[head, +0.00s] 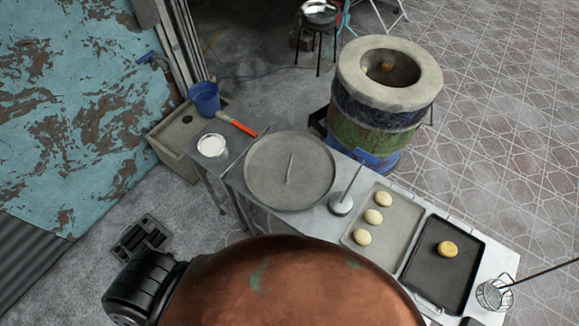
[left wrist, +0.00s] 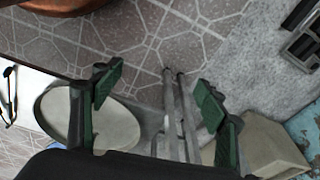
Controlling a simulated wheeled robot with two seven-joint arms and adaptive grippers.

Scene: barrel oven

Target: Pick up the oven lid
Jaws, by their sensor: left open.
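The oven lid (head: 268,180) is a round grey disc with a thin bar handle across its middle. It lies flat on the metal table (head: 335,225), handle up, at the table's left part. In the left wrist view, a pale round disc (left wrist: 122,128), which looks like the lid, shows behind one finger. My right gripper is in neither view. The barrel oven (head: 375,137), with an open stone top, stands behind the table.
Right of the lid are a ladle-like tool (head: 341,204), a pale tray (head: 385,243) with dough balls and a dark tray (head: 423,258). A white bowl (head: 212,145), blue bucket (head: 205,98) and orange-handled tool (head: 240,125) lie behind left. A dark object (head: 141,236) lies on the floor.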

